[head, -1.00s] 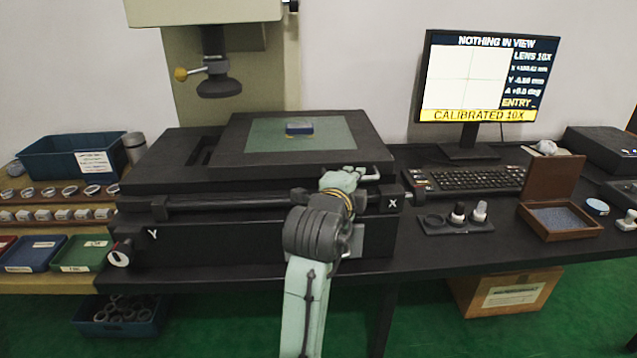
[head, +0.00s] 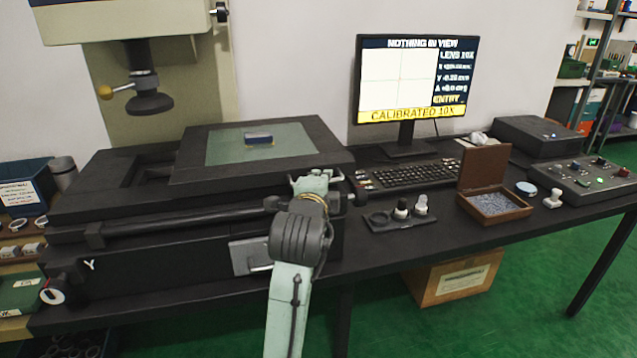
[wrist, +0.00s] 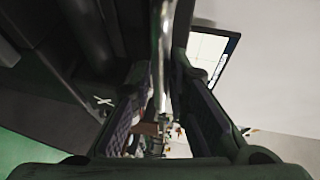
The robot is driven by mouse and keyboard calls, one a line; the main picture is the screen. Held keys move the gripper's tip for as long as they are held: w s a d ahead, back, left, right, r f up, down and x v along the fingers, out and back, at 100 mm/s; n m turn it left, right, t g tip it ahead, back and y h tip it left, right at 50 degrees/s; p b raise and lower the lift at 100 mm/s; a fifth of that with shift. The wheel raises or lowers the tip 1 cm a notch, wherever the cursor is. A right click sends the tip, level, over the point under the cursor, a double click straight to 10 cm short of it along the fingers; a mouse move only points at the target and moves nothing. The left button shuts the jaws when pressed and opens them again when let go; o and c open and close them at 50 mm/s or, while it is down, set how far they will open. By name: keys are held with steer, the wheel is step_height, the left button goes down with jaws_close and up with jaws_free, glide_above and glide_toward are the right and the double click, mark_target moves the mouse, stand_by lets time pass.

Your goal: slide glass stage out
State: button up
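The glass stage (head: 225,150) is a pale green pane in a thick black frame on top of the measuring machine. In the wrist view my two dark fingers (wrist: 166,62) stand on either side of a bright metal bar (wrist: 166,40). Gaps seem to show beside the bar, and I cannot see firm contact. In the head view my gripper hides most of the handle.
The lens column (head: 150,100) stands behind left of the stage. Right of it are a keyboard (head: 415,175), a small holder with bottles (head: 400,222), a monitor (head: 405,80) and an open brown box (head: 495,205). Green floor (head: 540,290) is free in front.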

steer(key=shift+o, duration=1.4)
steer(key=shift+a, duration=0.1)
steer(key=shift+a, duration=0.1)
